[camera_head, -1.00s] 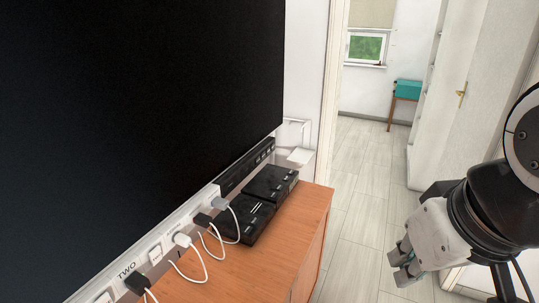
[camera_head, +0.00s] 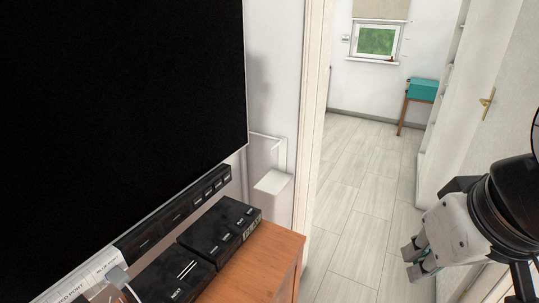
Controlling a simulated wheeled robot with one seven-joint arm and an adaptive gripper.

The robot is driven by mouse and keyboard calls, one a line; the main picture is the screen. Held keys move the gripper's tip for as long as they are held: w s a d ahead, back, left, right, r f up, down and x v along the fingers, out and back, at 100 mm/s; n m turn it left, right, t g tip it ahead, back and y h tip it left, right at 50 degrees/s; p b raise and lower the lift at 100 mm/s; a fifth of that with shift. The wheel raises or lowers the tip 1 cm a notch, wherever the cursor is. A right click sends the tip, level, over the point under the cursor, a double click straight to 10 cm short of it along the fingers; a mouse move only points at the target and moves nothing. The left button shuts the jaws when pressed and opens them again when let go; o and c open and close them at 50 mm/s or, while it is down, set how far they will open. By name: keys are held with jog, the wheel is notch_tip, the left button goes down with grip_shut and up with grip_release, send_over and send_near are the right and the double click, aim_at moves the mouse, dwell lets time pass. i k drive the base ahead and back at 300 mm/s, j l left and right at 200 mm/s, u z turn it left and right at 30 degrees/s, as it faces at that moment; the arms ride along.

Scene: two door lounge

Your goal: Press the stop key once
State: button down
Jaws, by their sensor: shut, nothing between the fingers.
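Two black key boxes lie on the wooden cabinet under the big screen: a far box (camera_head: 222,229) and a near box (camera_head: 166,283), partly cut off by the lower picture edge. A long black strip with labelled keys (camera_head: 176,213) runs behind them along the wall. The labels are small; the near box seems to read NEXT, and I cannot tell which key is stop. My gripper (camera_head: 413,263) is shut and empty at the right, over the floor side, well apart from the boxes.
The wooden cabinet (camera_head: 262,262) ends at the doorway edge. The black screen (camera_head: 110,110) overhangs its back. A small white wall shelf (camera_head: 273,181) sits beyond the far box. Pale floor (camera_head: 350,215) is clear through the doorway.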

aim_at(250, 211)
jog(key=i+l, duration=1.2)
jog(key=l, duration=0.15)
jog(key=u, duration=1.4)
jog(key=l, duration=0.1)
